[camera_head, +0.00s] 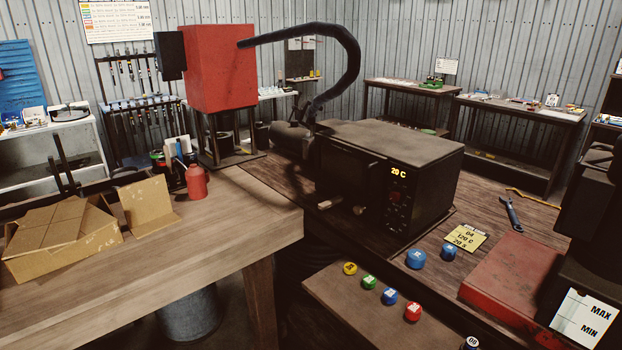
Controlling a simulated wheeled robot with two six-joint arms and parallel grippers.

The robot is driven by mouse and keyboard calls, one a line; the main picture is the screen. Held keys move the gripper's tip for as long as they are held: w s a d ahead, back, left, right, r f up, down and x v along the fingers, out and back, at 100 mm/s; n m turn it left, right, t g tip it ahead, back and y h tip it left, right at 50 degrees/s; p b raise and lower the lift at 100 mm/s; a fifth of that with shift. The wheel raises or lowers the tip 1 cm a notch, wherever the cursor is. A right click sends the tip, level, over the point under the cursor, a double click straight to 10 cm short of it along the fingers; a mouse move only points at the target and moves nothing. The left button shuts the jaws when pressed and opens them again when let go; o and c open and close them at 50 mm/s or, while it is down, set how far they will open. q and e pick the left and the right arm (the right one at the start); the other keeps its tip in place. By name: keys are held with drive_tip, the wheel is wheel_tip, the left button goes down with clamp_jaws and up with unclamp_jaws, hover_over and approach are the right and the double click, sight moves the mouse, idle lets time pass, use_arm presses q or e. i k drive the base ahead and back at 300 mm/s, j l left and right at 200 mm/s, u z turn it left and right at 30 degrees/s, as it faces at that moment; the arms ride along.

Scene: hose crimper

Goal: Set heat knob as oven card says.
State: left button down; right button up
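The dark oven (430,160) stands on the wooden bench right of centre. Its lit display (398,172) reads 20 C. A small reddish knob (397,196) sits below the display on the front panel; its pointer is too small to read. A yellow card (466,236) lies on the bench in front of the oven and appears to read 04, 120 C, 20 S. I cannot make out either of my grippers in this view.
Blue caps (416,259) lie near the card, beside a red case (510,275). Several coloured caps sit on a lower wooden board (340,297). A black hose (345,45) arches from a red box (220,70) behind the oven. A cardboard box (62,250) is at left.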

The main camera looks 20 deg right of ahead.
sight(394, 196)
drive_tip(key=z, duration=0.4)
drive_tip(key=i+l+z, duration=0.1)
drive_tip(key=z, duration=0.3)
drive_tip(key=i+z, duration=0.15)
drive_tip(key=z, duration=0.7)
drive_tip(key=i+j, duration=0.2)
drive_tip(key=i, duration=0.15)
drive_tip(key=l+z, duration=0.05)
